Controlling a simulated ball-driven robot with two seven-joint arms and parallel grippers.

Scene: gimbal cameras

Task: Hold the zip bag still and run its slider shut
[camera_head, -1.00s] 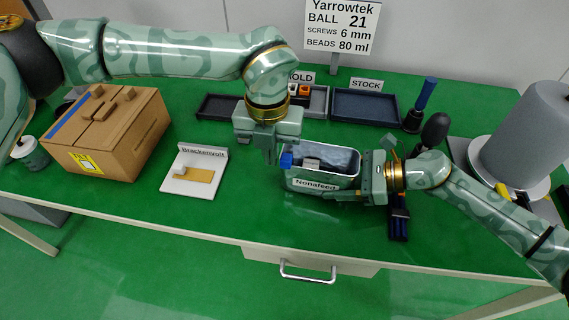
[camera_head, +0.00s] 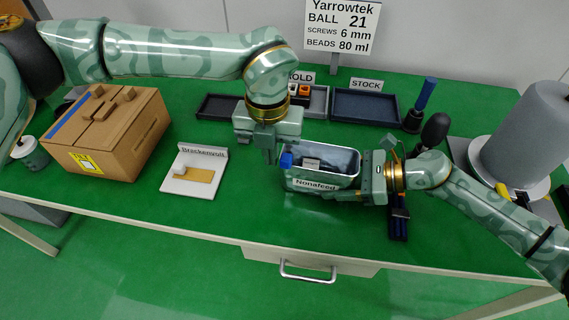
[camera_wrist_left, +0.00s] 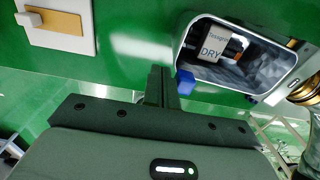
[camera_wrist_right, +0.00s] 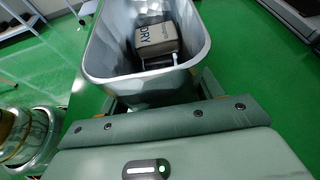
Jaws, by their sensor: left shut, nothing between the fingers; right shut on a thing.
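The zip bag (camera_head: 318,183), grey and labelled Nonafeed, stands on the green table with its mouth open. A packet marked DRY (camera_wrist_left: 213,45) lies inside. The blue slider (camera_head: 286,160) is at the left end of the bag's mouth; it also shows in the left wrist view (camera_wrist_left: 186,83). My left gripper (camera_head: 271,157) is shut and empty, pointing down just left of the slider. I cannot tell whether they touch. My right gripper (camera_head: 352,191) is shut on the bag at its right end. In the right wrist view the bag (camera_wrist_right: 98,50) hides its fingertips.
A white board labelled Brackenvolt (camera_head: 190,187) and a cardboard box (camera_head: 130,135) lie to the left. Trays, including a dark STOCK tray (camera_head: 366,106), stand behind. The table in front of the bag is clear.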

